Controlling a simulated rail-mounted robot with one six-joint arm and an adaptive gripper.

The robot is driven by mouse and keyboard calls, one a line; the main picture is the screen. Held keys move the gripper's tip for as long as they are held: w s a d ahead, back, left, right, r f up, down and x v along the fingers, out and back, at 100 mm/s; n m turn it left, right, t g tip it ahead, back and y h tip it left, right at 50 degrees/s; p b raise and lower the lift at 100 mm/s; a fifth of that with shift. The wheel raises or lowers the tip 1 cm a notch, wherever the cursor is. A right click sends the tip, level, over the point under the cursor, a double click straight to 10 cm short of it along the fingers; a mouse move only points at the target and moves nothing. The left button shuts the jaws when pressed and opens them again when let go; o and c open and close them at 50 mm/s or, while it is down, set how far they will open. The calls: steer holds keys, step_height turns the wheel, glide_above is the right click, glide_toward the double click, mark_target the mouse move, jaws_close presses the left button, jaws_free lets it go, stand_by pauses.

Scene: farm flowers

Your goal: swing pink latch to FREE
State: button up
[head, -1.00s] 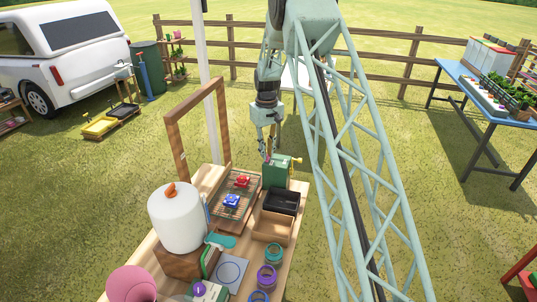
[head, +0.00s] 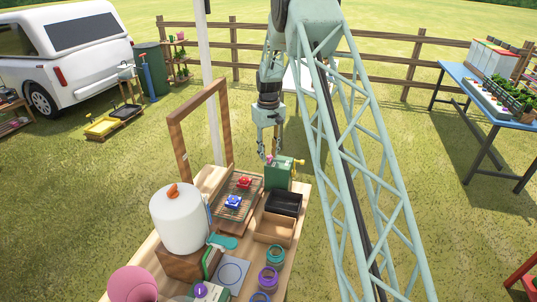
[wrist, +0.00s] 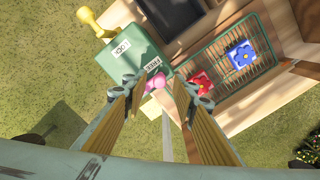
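A green box (wrist: 125,55) with a LOCK label and a FREE label fills the upper left of the wrist view. It also stands at the table's far end in the head view (head: 278,174). The pink latch (wrist: 155,82) shows as a pink knob just below the FREE label, close to the box's edge. My gripper (wrist: 158,96) is open, with one finger on each side of the knob and gaps visible. In the head view my gripper (head: 270,156) hangs just behind and above the box. Whether a finger touches the latch cannot be told.
A yellow crank handle (wrist: 88,18) sticks out from the box. A wire rack (head: 249,187) with a red and a blue flower block is beside it. A black tray (head: 284,203) stands in front. A wooden frame (head: 175,150) rises at the left. Grass lies beyond the table.

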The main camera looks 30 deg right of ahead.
step_height(320, 180, up, 12)
stand_by(0.8)
steer(key=shift+r, duration=0.1)
stand_by(0.5)
